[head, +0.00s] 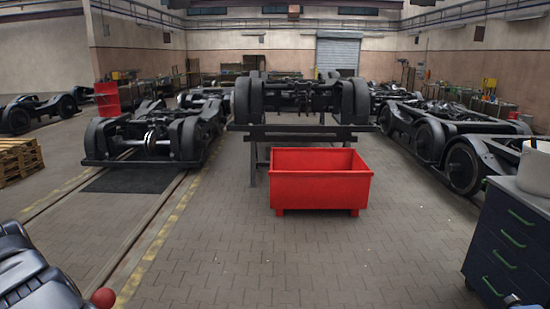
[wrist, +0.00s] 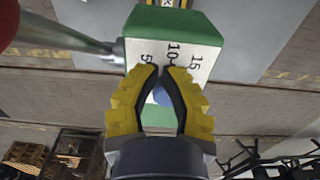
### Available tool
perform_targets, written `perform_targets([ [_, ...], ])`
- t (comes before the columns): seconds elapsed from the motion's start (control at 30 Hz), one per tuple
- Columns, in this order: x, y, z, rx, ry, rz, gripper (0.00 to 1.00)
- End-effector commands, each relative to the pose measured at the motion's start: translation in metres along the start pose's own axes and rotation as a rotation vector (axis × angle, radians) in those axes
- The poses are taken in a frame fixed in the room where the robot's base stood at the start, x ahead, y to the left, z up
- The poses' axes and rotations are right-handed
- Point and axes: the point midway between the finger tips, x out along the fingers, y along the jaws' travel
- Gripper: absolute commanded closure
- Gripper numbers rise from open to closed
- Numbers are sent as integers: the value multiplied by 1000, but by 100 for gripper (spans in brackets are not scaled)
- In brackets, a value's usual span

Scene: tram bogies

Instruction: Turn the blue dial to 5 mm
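In the wrist view a green box (wrist: 178,20) has a white face (wrist: 203,75) with the printed numbers 5, 10 and 15, turned sideways. The blue dial (wrist: 161,95) shows partly between the fingers of my gripper (wrist: 163,70); the rest is hidden behind them. My gripper has yellow fingers with black inner pads. The tips lie close together over the white face, near the 5 and 10. I cannot tell whether they touch or hold the dial. The dial's setting is not readable. The box and my gripper are not seen in the head view.
A grey rod (wrist: 75,40) with a red end runs beside the green box. In the head view a red bin (head: 320,190) stands on open paving before a bogie. More bogies line both sides. A drawer cabinet (head: 510,250) is at right, a red ball (head: 103,298) at lower left.

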Motion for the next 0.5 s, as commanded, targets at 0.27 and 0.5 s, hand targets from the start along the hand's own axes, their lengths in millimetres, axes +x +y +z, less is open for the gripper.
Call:
perform_targets([
  [0.27, -6, 4, 5, 2, 0, 2, 100],
  [0.5, -34, 4, 5, 1, 1, 2, 100],
])
